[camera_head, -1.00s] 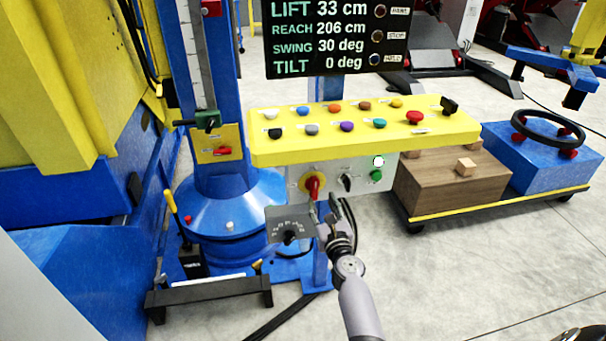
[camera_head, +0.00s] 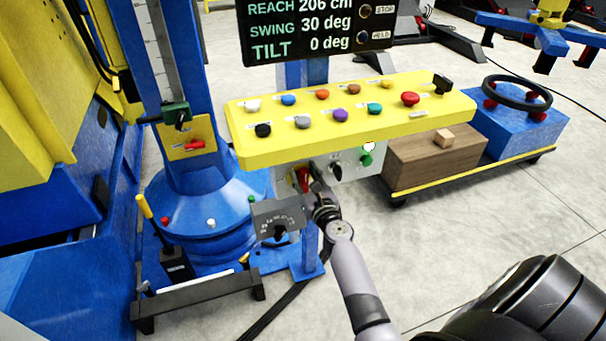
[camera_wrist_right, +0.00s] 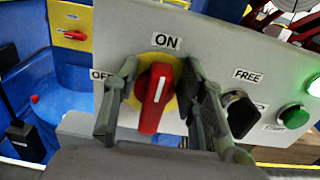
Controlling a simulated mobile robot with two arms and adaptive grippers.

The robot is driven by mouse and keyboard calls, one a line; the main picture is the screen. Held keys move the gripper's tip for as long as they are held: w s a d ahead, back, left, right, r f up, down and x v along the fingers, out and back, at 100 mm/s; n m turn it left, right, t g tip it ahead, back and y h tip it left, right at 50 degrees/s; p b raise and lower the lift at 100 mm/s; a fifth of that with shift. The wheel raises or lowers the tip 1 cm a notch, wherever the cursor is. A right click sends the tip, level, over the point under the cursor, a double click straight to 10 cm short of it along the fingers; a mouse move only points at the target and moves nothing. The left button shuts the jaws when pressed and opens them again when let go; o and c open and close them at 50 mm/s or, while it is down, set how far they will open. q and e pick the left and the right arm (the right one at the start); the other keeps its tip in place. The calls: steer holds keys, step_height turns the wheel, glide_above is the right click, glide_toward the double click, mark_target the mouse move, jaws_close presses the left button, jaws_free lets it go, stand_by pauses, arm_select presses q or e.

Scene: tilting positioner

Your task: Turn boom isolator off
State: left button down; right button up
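A red rotary switch handle (camera_wrist_right: 155,97) on a yellow disc stands on the grey panel (camera_wrist_right: 105,30), with an ON label above it and a partly covered OFF label to its left. Its white line runs nearly upright, towards ON. In the head view the red handle (camera_head: 304,180) is partly hidden behind my right gripper (camera_head: 318,190). In the wrist view my right gripper (camera_wrist_right: 165,105) is open, with one finger on each side of the handle and small gaps visible. No label naming the boom isolator is readable. My left gripper is not in view.
A black selector (camera_wrist_right: 240,113) marked FREE and a green button (camera_wrist_right: 294,116) sit close right of the gripper. The yellow button console (camera_head: 350,115) overhangs the panel. A grey dial box (camera_head: 278,218) is just left. Another red handle (camera_head: 194,145) is on the blue column.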

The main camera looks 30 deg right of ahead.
steer(key=c, duration=0.6)
jaws_close()
steer(key=n, duration=0.3)
steer(key=shift+w+a+f+n, duration=0.1)
steer(key=shift+w+a+n, duration=0.05)
steer(key=shift+a+n, duration=0.25)
steer(key=n, duration=0.3)
steer(key=shift+a+f+n+b, duration=0.2)
steer(key=shift+a+n+b, duration=0.1)
steer(key=shift+a+b, duration=0.1)
steer(key=n, duration=0.3)
steer(key=f+n, duration=0.1)
steer(key=n, duration=0.3)
steer(key=a+f+n, duration=0.1)
steer(key=n, duration=0.2)
steer(key=shift+w, duration=0.2)
steer(key=shift+n+p, duration=0.3)
steer(key=shift+n, duration=0.2)
